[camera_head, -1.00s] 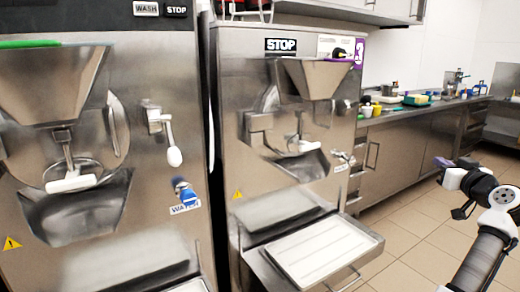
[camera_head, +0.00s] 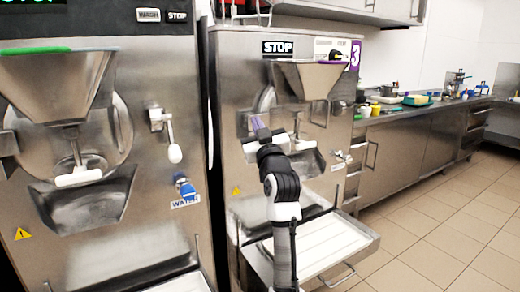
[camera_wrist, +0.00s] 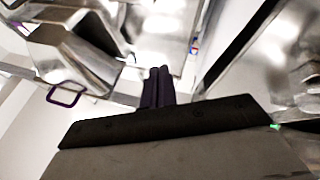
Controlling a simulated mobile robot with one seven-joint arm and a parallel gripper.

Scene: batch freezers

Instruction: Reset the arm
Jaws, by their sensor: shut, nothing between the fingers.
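My arm (camera_head: 283,205) stands up in front of the right batch freezer (camera_head: 232,85), in the middle of the head view. My gripper (camera_head: 257,124) is at the arm's top end, with purple fingers pointing up and a little left. It overlaps the freezer's front door area in the picture; I cannot tell how far apart they are. In the wrist view the purple fingers (camera_wrist: 158,82) are together and empty. The arm hides part of the freezer's front and of its tray.
The left batch freezer (camera_head: 160,75) stands close by, with a white-handled lever (camera_head: 173,152) and a blue tap (camera_head: 185,187). A white tray (camera_head: 325,245) juts out from the right freezer. A counter with tubs (camera_head: 440,101) runs behind; the tiled floor (camera_head: 440,230) at right is clear.

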